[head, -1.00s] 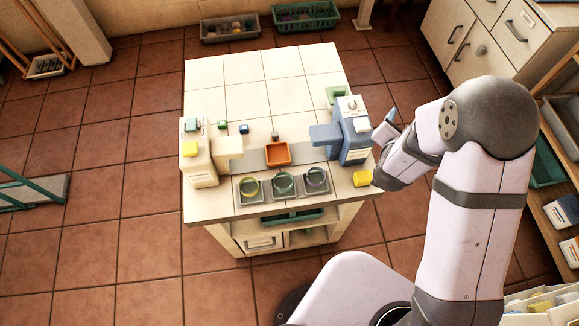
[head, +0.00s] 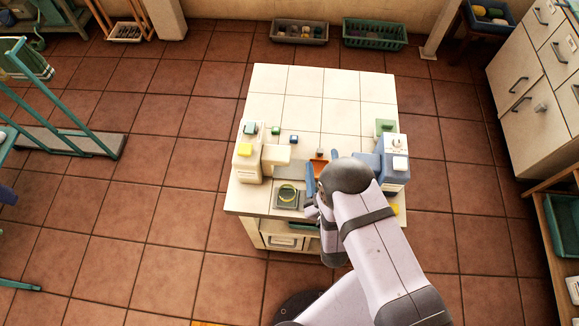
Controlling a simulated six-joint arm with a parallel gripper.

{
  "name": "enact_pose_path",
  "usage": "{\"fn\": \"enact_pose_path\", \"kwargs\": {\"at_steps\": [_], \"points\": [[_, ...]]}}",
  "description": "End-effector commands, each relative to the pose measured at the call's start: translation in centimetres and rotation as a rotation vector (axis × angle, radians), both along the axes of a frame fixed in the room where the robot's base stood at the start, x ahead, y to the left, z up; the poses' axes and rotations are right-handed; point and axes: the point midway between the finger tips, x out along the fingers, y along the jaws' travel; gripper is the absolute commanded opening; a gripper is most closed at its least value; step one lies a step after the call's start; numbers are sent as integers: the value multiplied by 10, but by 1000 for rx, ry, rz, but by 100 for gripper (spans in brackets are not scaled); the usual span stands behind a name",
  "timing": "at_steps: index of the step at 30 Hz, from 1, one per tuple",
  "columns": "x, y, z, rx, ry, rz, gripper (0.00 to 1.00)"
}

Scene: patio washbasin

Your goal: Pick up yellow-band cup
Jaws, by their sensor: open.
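The yellow-band cup (head: 288,192) stands in the left slot of the dark tray (head: 286,206) near the table's front edge. A yellow-green ring shows at its rim. My gripper (head: 315,180) is just right of this cup, over the tray area, with its blue fingers showing. It is open and apart from the cup. My arm hides the two other cups and the rest of the tray.
A cream dispenser (head: 248,160) stands left of the cup, and a blue dispenser (head: 393,165) stands to the right. An orange tray (head: 318,157) is partly hidden behind my gripper. The tiled table's back half (head: 320,95) is clear.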

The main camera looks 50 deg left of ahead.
Motion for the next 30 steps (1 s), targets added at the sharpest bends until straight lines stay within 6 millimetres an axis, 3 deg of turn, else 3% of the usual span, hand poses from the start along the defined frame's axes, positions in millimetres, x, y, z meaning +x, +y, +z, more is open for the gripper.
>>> {"fn": "enact_pose_path", "kwargs": {"at_steps": [1, 3, 11, 24, 30], "points": [[-26, 3, -12, -4, -2, 60, 61], [-55, 4, -25, -2, -17, 131, 61], [-141, -10, -60, 7, -55, 344, 61], [-140, -42, -102, 324, 454, 243, 61], [-139, -50, -110, 406, 577, 224, 61]]}}
